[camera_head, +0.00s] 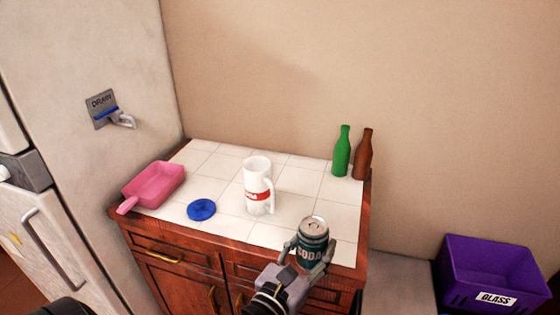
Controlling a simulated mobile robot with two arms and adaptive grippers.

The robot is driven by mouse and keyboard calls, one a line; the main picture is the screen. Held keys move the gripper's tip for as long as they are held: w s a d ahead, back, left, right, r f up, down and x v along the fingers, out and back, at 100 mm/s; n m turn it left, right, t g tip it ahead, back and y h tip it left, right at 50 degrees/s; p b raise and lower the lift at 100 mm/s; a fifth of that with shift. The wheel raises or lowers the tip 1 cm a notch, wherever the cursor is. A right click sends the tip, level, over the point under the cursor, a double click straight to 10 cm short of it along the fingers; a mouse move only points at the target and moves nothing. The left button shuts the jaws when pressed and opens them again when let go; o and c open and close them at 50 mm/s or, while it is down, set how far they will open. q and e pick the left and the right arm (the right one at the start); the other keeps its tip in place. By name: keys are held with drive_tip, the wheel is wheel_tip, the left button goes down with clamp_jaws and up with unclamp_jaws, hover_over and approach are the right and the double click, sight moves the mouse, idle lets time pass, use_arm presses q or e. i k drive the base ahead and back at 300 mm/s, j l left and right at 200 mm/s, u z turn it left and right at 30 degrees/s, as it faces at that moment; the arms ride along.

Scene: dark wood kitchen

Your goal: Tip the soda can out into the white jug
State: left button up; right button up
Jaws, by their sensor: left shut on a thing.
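The soda can (313,236) is dark green with a silver top and the word SODA on its side. My left gripper (308,262) is shut on it and holds it about upright at the front right part of the counter. The white jug (257,182) has a red band and a handle on its right side. It stands upright on the tiled top, behind and to the left of the can. The can and jug are apart. The jug's inside and the can's lower part are hidden. My right gripper does not show.
A blue disc (201,210) and a pink pan-like scoop (155,186) lie on the counter (215,155) left of the jug. A green bottle (342,152) and a brown bottle (363,156) stand at the back right. A purple GLASS bin (492,268) is at the lower right.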

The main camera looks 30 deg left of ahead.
sight(260, 190)
drive_tip(key=i+l+u, duration=0.5)
drive_tip(key=l, duration=0.2)
drive_tip(key=u, duration=0.7)
